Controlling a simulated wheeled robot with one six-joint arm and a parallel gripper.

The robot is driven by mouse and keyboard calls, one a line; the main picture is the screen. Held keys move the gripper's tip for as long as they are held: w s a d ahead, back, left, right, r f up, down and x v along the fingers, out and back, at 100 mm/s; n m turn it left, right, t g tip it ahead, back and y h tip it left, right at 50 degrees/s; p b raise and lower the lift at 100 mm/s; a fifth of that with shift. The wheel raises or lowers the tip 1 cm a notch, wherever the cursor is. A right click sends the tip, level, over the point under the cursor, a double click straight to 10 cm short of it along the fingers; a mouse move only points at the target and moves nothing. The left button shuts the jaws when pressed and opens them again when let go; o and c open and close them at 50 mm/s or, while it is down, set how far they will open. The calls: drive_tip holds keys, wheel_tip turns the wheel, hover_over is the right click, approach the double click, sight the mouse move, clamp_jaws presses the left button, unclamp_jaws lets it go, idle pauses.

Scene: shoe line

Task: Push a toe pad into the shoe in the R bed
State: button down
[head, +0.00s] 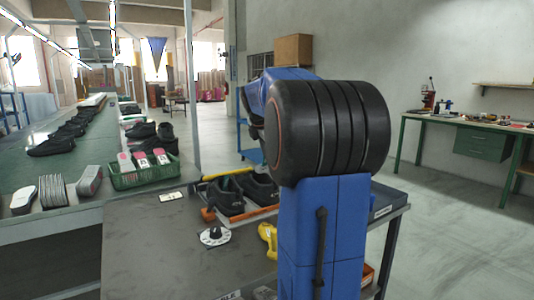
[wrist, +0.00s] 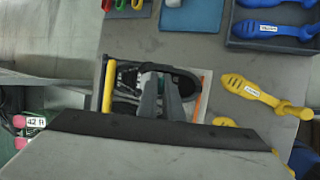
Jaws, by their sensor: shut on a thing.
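Two black shoes sit side by side between a yellow bar (head: 228,173) and an orange bar (head: 248,219) on the bench; the left shoe (head: 225,197) and right shoe (head: 258,188) both show in the head view. In the wrist view my gripper (wrist: 163,80) reaches over the bed, its grey fingers close together over a dark shoe (wrist: 187,82). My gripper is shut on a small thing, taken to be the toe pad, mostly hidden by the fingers. I cannot tell whether it touches the shoe. My arm hides the gripper in the head view. Bed letters are not readable.
Yellow labelled tools (wrist: 250,90) lie right of the bed, and blue ones fill a dark tray (wrist: 275,42). A white dial (head: 215,236) lies in front of the shoes. A green crate (head: 145,177) and a shoe conveyor (head: 40,170) stand left. The bench's front left is clear.

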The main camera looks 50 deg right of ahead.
sight(263, 172)
drive_tip(key=shift+w+d+f, duration=0.1)
drive_tip(key=shift+w+f, duration=0.3)
drive_tip(key=shift+f, duration=1.2)
drive_tip(key=shift+w+d+f, duration=0.1)
drive_tip(key=shift+w+f, duration=0.3)
drive_tip(key=shift+f, duration=1.15)
drive_tip(key=shift+w+d+f, duration=0.1)
drive_tip(key=shift+w+f, duration=0.3)
drive_tip(key=shift+f, duration=1.2)
drive_tip(key=shift+w+d+f, duration=0.1)
drive_tip(key=shift+w+d, duration=0.1)
drive_tip(key=shift+w, duration=0.7)
drive_tip(key=shift+w+d+f, duration=0.1)
drive_tip(key=shift+w+d, duration=0.05)
drive_tip(key=shift+w, duration=0.75)
drive_tip(key=c, duration=1.8)
unclamp_jaws()
drive_tip(key=shift+c, duration=0.2)
drive_tip(key=shift+s, duration=0.1)
drive_tip(key=shift+s+a+r, duration=0.1)
drive_tip(key=shift+s+r, duration=0.1)
drive_tip(key=shift+s, duration=0.3)
drive_tip(key=shift+s+a+r, duration=0.1)
drive_tip(key=shift+s+r, duration=0.1)
drive_tip(key=shift+s, duration=0.25)
